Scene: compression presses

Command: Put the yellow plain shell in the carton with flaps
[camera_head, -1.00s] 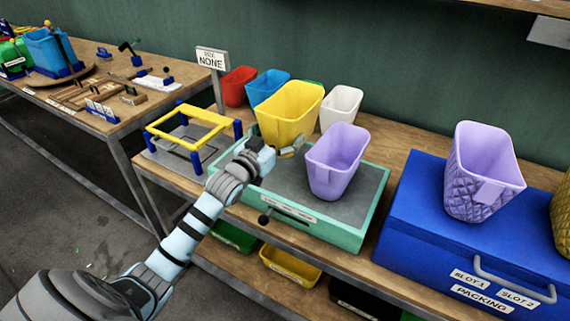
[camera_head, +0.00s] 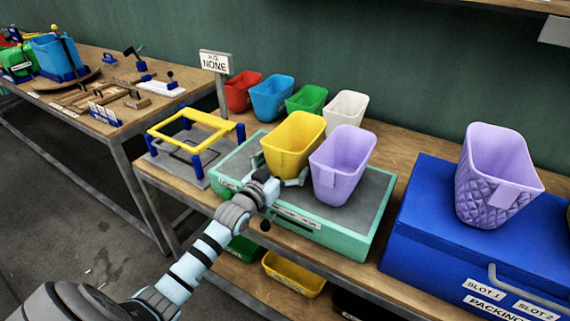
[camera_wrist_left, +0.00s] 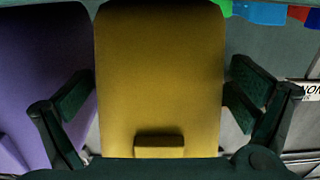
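The yellow plain shell (camera_head: 292,143) is a smooth, tapered tub, upright over the left part of a green-framed base with a dark top (camera_head: 372,205). It stands close beside a smooth purple shell (camera_head: 342,162). My left gripper (camera_head: 283,184) is low at the yellow shell's near side. In the left wrist view its fingers are spread wide on either side of the yellow shell (camera_wrist_left: 160,75), with narrow gaps showing. A small tab (camera_wrist_left: 160,146) on the shell lies between them. The shell's underside is hidden. My right gripper is not in view. I cannot make out a carton with flaps.
Behind stand red (camera_head: 242,92), blue (camera_head: 271,98), green (camera_head: 306,99) and white (camera_head: 346,107) shells. A yellow frame fixture (camera_head: 190,130) is left. A quilted purple shell (camera_head: 495,180) stands on a blue packing box (camera_head: 420,215) at right. A bin (camera_head: 293,275) sits below.

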